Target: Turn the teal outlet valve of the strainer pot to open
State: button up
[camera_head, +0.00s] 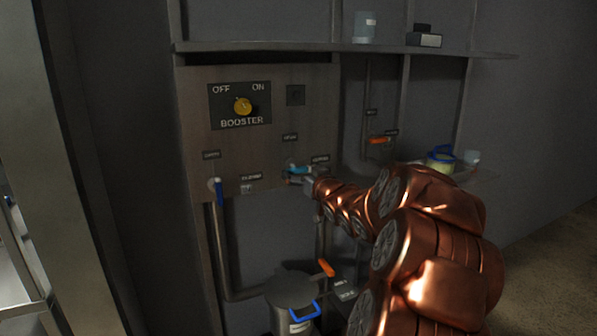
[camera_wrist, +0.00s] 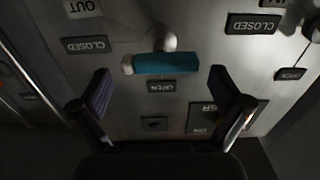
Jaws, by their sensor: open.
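The teal valve handle (camera_head: 298,170) is on the metal panel, lying roughly level. In the wrist view, which appears upside down, the teal handle (camera_wrist: 165,63) lies crosswise below a pale round hub (camera_wrist: 164,40). Its pale end points left, toward the side of a CLOSED label (camera_wrist: 88,44). An OPEN label (camera_wrist: 161,87) is just below the handle. My gripper (camera_wrist: 160,78) is open, with one finger on each side of the handle and a gap at both ends. In the head view my gripper (camera_head: 306,182) is at the handle and partly covers it.
A blue-handled valve (camera_head: 219,191) is left on the panel, under a yellow BOOSTER knob (camera_head: 243,106). An orange handle (camera_head: 379,140) is to the right. A lidded pot (camera_head: 291,290) with an orange handle (camera_head: 326,268) stands below. A shelf (camera_head: 345,47) runs above.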

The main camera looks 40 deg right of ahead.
jog(key=shift+x, duration=1.25)
jog(key=shift+f, duration=0.1)
jog(key=c, duration=1)
